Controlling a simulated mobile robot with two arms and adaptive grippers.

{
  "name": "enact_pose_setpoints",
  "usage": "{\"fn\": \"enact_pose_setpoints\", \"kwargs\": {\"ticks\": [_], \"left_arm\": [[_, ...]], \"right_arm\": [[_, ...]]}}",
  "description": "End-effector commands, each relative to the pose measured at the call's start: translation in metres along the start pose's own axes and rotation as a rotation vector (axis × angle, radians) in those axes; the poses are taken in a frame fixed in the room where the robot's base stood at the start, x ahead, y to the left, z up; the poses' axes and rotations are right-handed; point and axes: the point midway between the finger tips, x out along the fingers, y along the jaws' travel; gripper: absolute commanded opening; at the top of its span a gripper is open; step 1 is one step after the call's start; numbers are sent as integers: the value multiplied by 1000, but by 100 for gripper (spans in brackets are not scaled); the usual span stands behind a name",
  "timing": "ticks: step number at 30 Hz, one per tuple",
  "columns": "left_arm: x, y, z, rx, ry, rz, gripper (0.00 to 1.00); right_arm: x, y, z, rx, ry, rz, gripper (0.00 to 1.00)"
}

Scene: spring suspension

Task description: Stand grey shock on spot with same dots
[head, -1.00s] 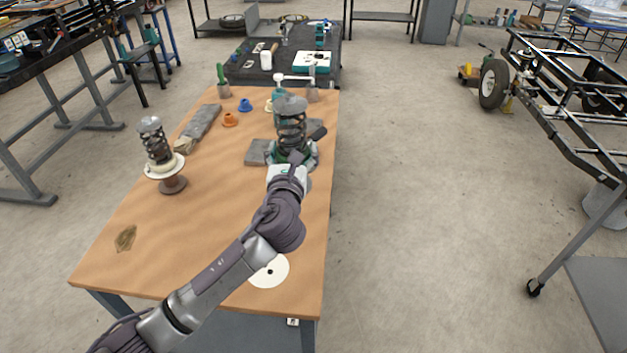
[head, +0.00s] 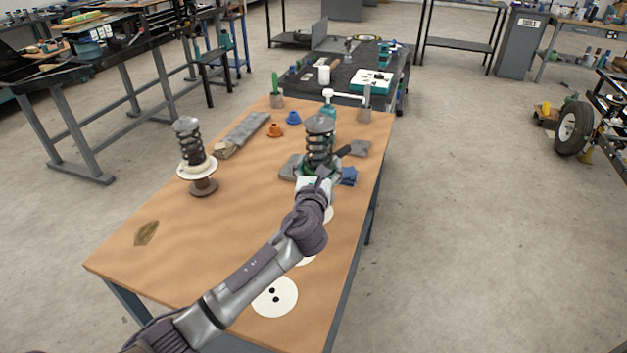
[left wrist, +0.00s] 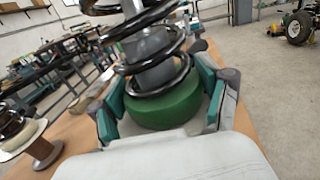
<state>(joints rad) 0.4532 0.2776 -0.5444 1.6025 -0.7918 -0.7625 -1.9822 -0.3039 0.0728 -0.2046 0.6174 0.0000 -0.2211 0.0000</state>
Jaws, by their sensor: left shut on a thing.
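The grey shock (head: 319,143) is a dark coil spring around a grey body with a grey cap. My left gripper (head: 318,172) is shut around its green base (left wrist: 167,107) and holds it upright over the far half of the table. I cannot tell its height above the table, and no dots show on it. A white round spot (head: 275,297) with a few small dark dots lies near the front edge. A second white spot (head: 306,261) is mostly behind my arm. A third (head: 328,214) peeks out beside my wrist; its dots are hidden. My right gripper is out of view.
Another shock (head: 190,143) with a cream collar stands on a brown base at the left. An orange part (head: 275,130), a blue part (head: 293,118), grey blocks and a blue cloth (head: 349,177) lie farther back. The front left tabletop is mostly clear.

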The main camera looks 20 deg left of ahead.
Motion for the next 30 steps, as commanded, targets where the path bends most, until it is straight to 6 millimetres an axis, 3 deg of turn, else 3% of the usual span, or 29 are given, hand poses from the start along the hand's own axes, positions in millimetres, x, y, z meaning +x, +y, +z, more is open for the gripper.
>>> {"fn": "enact_pose_setpoints", "kwargs": {"ticks": [8,18,30], "left_arm": [[15,17,-10,-1,-9,-1,7],[15,17,-48,-1,-8,-1,7],[15,16,-51,-1,-9,-1,7]], "right_arm": [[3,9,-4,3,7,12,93],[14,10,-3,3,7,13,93],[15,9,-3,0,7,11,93]]}}
